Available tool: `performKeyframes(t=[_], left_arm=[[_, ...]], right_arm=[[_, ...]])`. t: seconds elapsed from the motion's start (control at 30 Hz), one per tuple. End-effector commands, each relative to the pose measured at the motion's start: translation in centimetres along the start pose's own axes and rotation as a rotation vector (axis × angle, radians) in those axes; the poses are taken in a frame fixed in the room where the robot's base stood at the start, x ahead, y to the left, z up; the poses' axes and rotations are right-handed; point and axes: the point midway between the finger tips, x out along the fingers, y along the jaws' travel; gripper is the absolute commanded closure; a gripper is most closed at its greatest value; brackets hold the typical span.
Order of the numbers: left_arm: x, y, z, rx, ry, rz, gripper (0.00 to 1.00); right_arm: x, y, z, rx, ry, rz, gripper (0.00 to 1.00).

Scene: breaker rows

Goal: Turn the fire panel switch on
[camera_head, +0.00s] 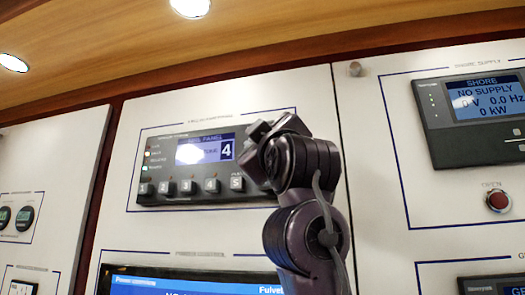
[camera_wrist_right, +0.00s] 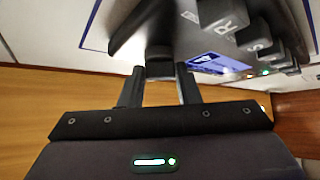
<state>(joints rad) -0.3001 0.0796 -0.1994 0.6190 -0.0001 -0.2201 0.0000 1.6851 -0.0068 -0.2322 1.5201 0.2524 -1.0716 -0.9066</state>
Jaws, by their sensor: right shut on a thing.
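A dark control panel (camera_head: 160,190) with a lit blue display (camera_head: 205,150) and a row of grey keys is mounted on the white wall; its heading is too blurred to read. My right gripper (camera_head: 258,148) is at the panel's right end and covers that part. In the right wrist view, my gripper (camera_wrist_right: 160,78) has its two fingers on either side of a small dark block-shaped switch (camera_wrist_right: 160,62) on the panel and is shut on it. Whether the switch is on or off cannot be told. My left gripper is not in view.
A shore supply panel (camera_head: 440,130) and a red round oven button (camera_head: 498,201) are on the right wall section. A larger screen (camera_head: 180,285) is below the panel. Small round gauges (camera_head: 24,218) are at the left. A wooden ceiling (camera_head: 110,50) with lamps is above.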

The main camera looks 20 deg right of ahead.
Motion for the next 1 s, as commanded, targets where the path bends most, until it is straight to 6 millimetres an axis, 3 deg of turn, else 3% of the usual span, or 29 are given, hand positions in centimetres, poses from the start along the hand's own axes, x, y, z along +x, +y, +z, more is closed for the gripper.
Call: performKeyframes(t=[0.33,1.0], left_arm=[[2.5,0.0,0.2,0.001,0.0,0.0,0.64],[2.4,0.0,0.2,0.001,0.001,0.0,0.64]], right_arm=[[0.0,-0.3,-0.1,0.232,0.002,0.238,0.93],[0.4,-0.7,-0.4,0.498,0.003,0.503,0.93]])
